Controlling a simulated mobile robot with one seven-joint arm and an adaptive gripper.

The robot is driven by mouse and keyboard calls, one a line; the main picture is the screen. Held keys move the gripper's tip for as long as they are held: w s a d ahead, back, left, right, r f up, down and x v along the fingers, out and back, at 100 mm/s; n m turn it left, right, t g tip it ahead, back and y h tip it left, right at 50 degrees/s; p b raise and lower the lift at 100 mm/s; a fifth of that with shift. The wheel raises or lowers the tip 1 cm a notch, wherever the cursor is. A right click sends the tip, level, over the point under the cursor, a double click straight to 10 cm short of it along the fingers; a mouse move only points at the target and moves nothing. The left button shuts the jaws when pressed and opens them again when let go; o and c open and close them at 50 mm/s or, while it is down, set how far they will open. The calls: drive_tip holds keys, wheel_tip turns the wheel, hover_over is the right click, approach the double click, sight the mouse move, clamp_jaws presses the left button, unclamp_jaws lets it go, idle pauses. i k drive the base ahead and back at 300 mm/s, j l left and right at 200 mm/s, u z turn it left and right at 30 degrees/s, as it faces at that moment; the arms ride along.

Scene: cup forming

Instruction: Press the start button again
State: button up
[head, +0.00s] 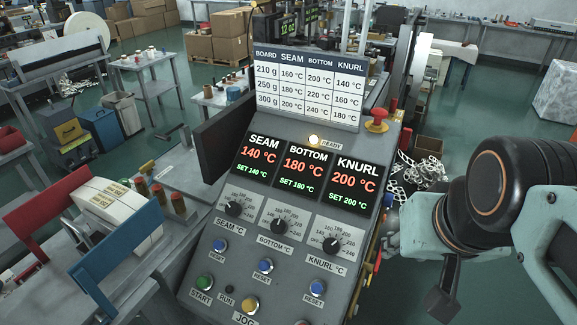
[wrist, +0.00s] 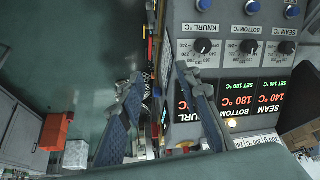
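The green start button (head: 205,282) sits at the lower left of the grey sloping control panel (head: 185,297) in the head view, above the label START. The small RUN lamp (head: 229,289) beside it looks dark. The READY lamp (head: 313,139) glows pale yellow. The displays (head: 305,172) read SEAM 140, BOTTOM 180 and KNURL 200 °C, each matching its green SET value. My gripper (wrist: 160,78) is open and empty in the wrist view, its fingers apart beside the panel's KNURL side. The start button is not visible in the wrist view.
A yellow JOG button (head: 250,305), blue RESET buttons (head: 265,266) and temperature knobs (head: 278,226) share the panel. A red emergency stop (head: 377,120) rises at its upper right. A settings card (head: 307,87) stands above. A bench with a boxed stack (head: 115,210) is at left.

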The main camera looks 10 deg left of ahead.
sight(203, 281)
drive_tip(key=j+u, duration=0.1)
drive_tip(key=u, duration=1.5)
drive_tip(key=j+z, duration=0.2)
drive_tip(key=k+j, duration=0.1)
drive_tip(key=k, duration=0.2)
